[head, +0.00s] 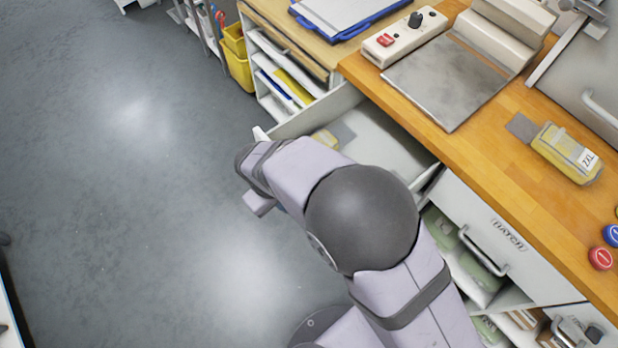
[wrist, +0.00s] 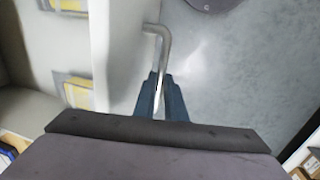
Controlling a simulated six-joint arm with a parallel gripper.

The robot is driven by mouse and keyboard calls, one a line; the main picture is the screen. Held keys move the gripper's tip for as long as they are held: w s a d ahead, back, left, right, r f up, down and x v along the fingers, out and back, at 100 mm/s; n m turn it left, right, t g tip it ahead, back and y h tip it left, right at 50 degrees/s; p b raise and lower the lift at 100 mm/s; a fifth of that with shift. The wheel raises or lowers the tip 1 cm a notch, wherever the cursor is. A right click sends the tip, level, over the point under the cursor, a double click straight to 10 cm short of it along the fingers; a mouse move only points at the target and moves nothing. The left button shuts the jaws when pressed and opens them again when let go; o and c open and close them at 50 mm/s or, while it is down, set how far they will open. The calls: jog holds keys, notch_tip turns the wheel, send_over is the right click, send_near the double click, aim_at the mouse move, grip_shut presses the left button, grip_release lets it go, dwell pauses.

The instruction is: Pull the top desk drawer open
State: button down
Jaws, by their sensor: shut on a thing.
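The top desk drawer (head: 385,150) stands pulled out from under the wooden worktop, with its inside showing in the head view. In the wrist view its pale front panel (wrist: 118,45) runs up the left of centre, with the drawer's inside beyond it. A bent metal bar handle (wrist: 156,48) sticks out from that front. My gripper (wrist: 160,92) is shut on the handle, its dark fingers on either side of the bar. In the head view my arm hides the handle, the fingertips and much of the drawer front.
Yellow-labelled packs (wrist: 78,92) lie in the drawer. The worktop (head: 500,135) holds a metal plate device (head: 447,80) and a yellow 2XL pack (head: 567,152). A drawer marked BATCH (head: 490,225) is at right. Grey floor (head: 130,190) is clear at left.

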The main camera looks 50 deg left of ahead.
jog(key=shift+s, duration=1.1)
jog(key=c, duration=1.8)
grip_release()
jog(key=shift+r, duration=0.15)
jog(key=shift+s+r+b, duration=0.2)
jog(key=shift+r+b, duration=0.05)
jog(key=shift+r, duration=0.9)
jog(key=shift+s+r+b, duration=0.25)
jog(key=shift+r, duration=0.95)
jog(key=shift+s+r+b, duration=0.2)
jog(key=shift+r+b, duration=0.05)
jog(key=shift+r, duration=0.9)
